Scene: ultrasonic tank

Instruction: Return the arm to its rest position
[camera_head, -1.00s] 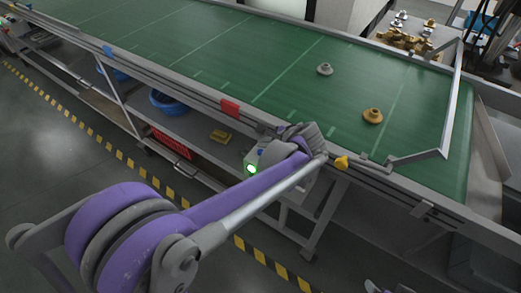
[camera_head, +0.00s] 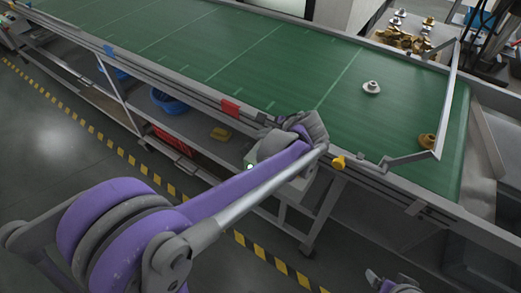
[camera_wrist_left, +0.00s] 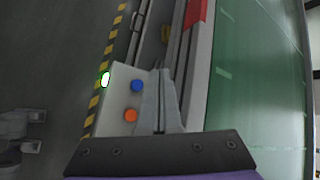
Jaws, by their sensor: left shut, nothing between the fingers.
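My left arm reaches in from the left in the head view, its wrist (camera_head: 288,140) over the conveyor's near edge. In the left wrist view my left gripper (camera_wrist_left: 163,98) has its fingers together with nothing between them. Beyond the fingers is a light grey control box (camera_wrist_left: 120,108) with a blue button (camera_wrist_left: 138,86), an orange button (camera_wrist_left: 130,115) and a lit green lamp (camera_wrist_left: 105,79). In the head view my arm hides most of this box. I cannot tell from these views whether the fingers touch it.
The green conveyor belt (camera_head: 250,65) carries a silver part (camera_head: 371,87) and a brass part (camera_head: 427,141) by the angled guide bar (camera_head: 450,100). Several more parts (camera_head: 402,35) lie at the far right. A frame and lower shelf stand below; the floor at left is clear.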

